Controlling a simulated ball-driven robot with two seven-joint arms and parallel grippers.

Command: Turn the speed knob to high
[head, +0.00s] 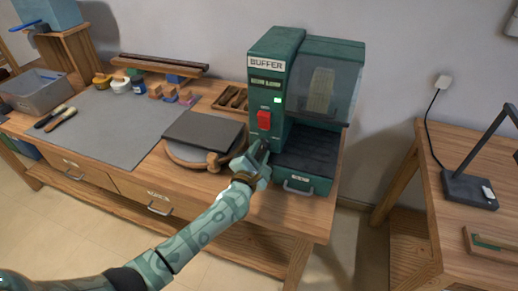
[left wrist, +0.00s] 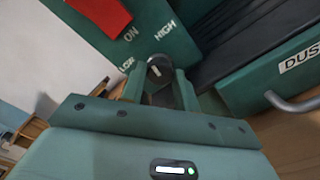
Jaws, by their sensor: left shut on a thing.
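The green buffer machine (head: 278,50) stands at the right end of the workbench, with a red switch (head: 264,120) on its front. My left gripper (head: 260,153) is at the front panel below that switch and hides the knob in the head view. In the left wrist view the dark speed knob (left wrist: 160,68), with a white pointer mark, sits between the fingers of my left gripper (left wrist: 158,88), which is shut on it. The HIGH label (left wrist: 165,30) is above the knob and the LOW label (left wrist: 126,65) is to its left. The exact pointer setting is hard to tell. My right gripper is out of view.
A dust drawer (head: 300,185) with a metal handle is at the machine's lower front, right of my gripper. A round wooden piece with a dark slab (head: 205,133) lies close on the left. A second table (head: 460,190) with a lamp stands at the right.

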